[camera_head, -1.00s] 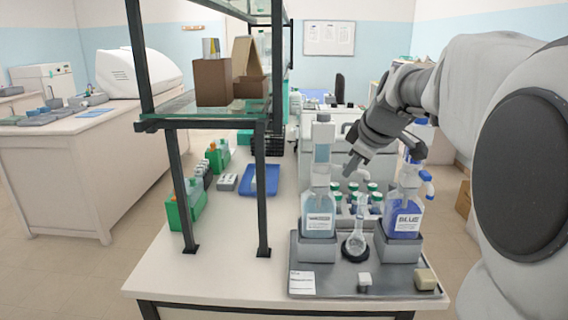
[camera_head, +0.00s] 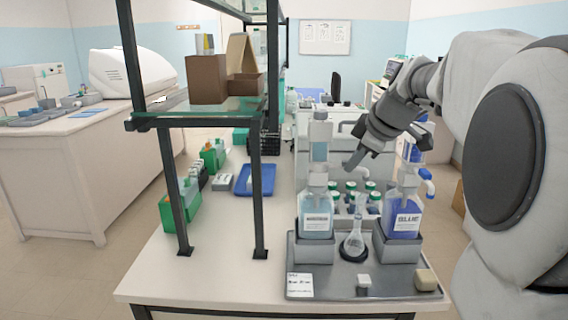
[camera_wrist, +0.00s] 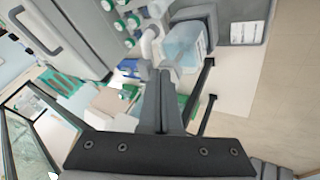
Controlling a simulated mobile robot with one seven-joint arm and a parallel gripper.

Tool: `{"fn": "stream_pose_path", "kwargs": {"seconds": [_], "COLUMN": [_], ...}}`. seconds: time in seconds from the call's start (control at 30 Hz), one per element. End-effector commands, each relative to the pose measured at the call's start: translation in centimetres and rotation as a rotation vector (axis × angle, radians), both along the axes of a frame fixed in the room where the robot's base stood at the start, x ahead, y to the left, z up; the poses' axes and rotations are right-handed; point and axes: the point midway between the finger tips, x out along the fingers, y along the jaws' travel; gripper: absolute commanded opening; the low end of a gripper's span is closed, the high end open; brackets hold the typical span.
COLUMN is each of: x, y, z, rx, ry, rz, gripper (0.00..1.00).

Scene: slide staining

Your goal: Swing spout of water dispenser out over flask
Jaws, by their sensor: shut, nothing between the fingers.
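The water dispenser (camera_head: 316,217) is a clear bottle of pale blue liquid with a tall top, standing in a grey holder at the left of the tray (camera_head: 330,292). Its spout cannot be made out clearly. The flask (camera_head: 354,244) is small, clear and round-bottomed, standing in a dark ring between the two bottles. My gripper (camera_head: 350,166) is shut and empty, pointing down and left above and behind the flask, to the right of the dispenser's top. In the wrist view, its shut fingers (camera_wrist: 157,72) appear beside the pale blue bottle (camera_wrist: 184,46).
A bottle labelled BLUE (camera_head: 403,218) with a blue nozzle stands right of the flask. Several green-capped jars (camera_head: 351,190) stand behind. A black shelf frame (camera_head: 259,190) is at the left. A blue tray (camera_head: 256,180) lies behind the frame.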

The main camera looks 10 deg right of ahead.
Motion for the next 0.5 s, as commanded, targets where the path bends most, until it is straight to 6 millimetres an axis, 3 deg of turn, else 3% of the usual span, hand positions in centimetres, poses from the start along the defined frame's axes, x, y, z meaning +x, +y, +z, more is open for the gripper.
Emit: {"fn": "stream_pose_path", "kwargs": {"seconds": [0.27, 0.5], "x": [1.3, 2.0], "y": [-1.5, -2.0], "z": [-0.2, -0.1], "rx": [0.0, -0.001], "ry": [-0.001, -0.001], "rz": [0.2, 0.214], "gripper": [0.0, 0.0]}}
